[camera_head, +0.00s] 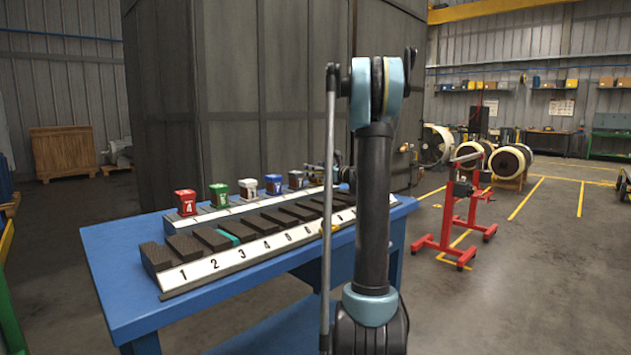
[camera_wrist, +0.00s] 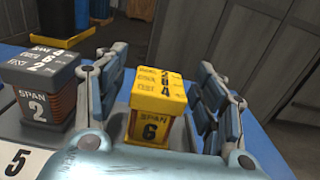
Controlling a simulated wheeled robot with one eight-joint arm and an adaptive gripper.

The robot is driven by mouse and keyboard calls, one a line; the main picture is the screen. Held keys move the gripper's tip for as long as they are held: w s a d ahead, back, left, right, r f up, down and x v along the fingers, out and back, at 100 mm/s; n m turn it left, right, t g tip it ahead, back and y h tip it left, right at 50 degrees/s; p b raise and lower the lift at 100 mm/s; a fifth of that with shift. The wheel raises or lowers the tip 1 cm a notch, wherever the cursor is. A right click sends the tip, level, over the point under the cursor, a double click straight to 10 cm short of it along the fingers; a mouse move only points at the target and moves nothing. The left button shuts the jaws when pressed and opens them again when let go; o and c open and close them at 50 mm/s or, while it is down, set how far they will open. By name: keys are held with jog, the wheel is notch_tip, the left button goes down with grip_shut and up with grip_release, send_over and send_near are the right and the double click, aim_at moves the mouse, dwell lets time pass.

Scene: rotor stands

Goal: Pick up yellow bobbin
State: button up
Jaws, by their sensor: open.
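The yellow bobbin (camera_wrist: 152,122), marked SPAN 6, stands upright between the two fingers of my gripper (camera_wrist: 160,84) in the wrist view. The fingers are open, one on each side of it, with a visible gap on the right; contact on the left cannot be told. Its lower part is partly hidden by my gripper's body. In the head view my arm hides the yellow bobbin and most of my gripper.
A dark bobbin (camera_wrist: 45,92) marked SPAN 2 stands close left of my gripper. Red (camera_head: 186,203), green (camera_head: 219,195), white (camera_head: 248,189) and blue (camera_head: 273,184) bobbins line the back rack on the blue table (camera_head: 112,262). A numbered front rack (camera_head: 215,266) holds dark blocks.

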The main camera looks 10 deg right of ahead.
jog(key=shift+w, duration=0.1)
jog(key=c, duration=1.4)
jog(key=shift+o, duration=0.2)
jog(key=shift+r, duration=0.1)
